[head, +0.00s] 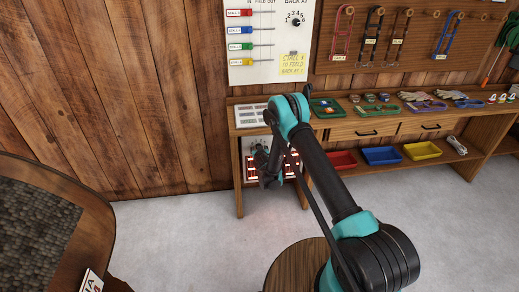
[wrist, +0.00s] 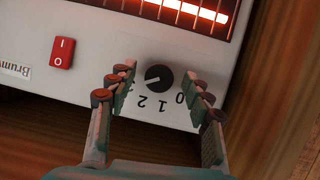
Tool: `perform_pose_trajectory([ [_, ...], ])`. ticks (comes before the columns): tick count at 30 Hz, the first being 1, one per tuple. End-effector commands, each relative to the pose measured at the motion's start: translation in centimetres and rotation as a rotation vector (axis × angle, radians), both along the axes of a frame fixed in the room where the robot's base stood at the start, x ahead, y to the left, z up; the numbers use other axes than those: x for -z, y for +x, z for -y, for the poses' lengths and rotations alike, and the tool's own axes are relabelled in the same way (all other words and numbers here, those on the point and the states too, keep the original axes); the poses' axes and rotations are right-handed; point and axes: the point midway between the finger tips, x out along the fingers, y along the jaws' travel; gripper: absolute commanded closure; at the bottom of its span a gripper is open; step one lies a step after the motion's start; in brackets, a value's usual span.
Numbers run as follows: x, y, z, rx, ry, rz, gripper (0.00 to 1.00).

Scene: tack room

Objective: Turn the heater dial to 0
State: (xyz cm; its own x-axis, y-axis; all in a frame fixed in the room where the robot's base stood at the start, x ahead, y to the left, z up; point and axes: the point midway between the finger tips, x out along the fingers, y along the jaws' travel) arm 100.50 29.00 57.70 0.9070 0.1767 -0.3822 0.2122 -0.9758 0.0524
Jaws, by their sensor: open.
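The heater (wrist: 100,45), a pale box with a glowing orange grille, fills much of the wrist view upside down. Its black round dial (wrist: 158,76) has a white pointer line aimed left, toward a number mostly hidden by my left finger. The printed 2 and 1 are below the dial, and the 0 is at its lower right, close to my right finger. My gripper (wrist: 160,88) is open, its fingers on either side of the dial with gaps showing. In the head view the heater (head: 285,170) glows under the bench, partly hidden by my arm and gripper (head: 267,180).
A red rocker switch (wrist: 62,53) sits on the heater face, left of the dial. The bench (head: 375,128) holds trays and tack above. A red bin (head: 341,161) stands right of the heater. A separate numbered dial (head: 295,20) is on the wall board.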

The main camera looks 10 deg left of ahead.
Motion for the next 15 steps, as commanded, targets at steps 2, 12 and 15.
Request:
perform_pose_trajectory([
  [2,0.00,-0.01,0.00,0.000,0.000,0.000,0.49],
  [12,-0.02,0.00,0.00,0.000,0.000,0.000,0.88],
  [15,-0.02,0.00,0.00,0.000,0.000,0.000,0.99],
])
